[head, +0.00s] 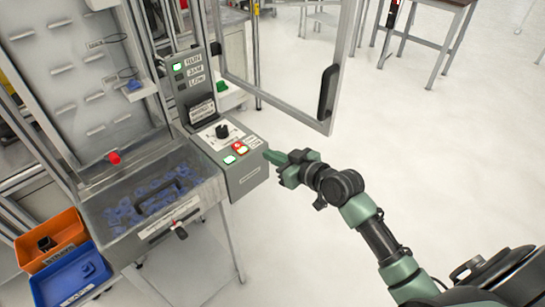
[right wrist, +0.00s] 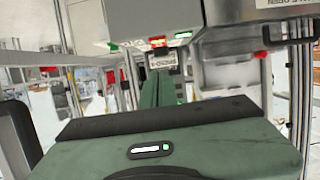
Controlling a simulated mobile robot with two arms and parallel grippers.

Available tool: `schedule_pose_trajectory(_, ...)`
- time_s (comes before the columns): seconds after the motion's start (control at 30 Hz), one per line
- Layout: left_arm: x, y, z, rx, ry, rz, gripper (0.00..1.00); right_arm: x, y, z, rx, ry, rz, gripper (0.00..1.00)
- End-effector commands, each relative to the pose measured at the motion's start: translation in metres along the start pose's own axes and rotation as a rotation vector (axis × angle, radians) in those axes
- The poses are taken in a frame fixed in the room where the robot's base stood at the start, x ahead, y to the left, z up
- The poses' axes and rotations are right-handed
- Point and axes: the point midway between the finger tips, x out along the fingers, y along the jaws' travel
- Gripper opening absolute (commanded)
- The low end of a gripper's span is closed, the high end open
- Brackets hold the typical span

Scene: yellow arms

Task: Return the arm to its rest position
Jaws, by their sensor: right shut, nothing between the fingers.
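My right arm comes in from the lower right of the head view. Its green right gripper (head: 270,155) is shut and empty, with the fingertips just right of the control box (head: 245,178). I cannot tell whether they touch it. In the right wrist view the closed fingers (right wrist: 158,88) point toward the box's lit red button (right wrist: 158,41) and green buttons. My left arm and gripper are not in view.
The machine has a clear bin (head: 205,190) of blue parts, a dark knob (head: 222,131) and a lit green RUN lamp (head: 177,67). An open framed door (head: 327,95) hangs above my gripper. Orange (head: 65,232) and blue (head: 62,283) trays sit lower left.

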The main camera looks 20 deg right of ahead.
Motion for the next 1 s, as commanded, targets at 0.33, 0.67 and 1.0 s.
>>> schedule_pose_trajectory(0.33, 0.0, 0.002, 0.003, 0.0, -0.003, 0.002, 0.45, 0.0, 0.0, 0.0, 0.0, 0.0, 0.0, 0.0)
schedule_pose_trajectory(0.67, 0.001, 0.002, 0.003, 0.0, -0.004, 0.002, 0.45, 0.013, 0.01, 0.076, 0.055, -0.117, 0.049, 0.0)
schedule_pose_trajectory(1.0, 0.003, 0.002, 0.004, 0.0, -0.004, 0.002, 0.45, -0.014, -0.004, 0.331, 0.147, -0.507, 0.17, 0.0)
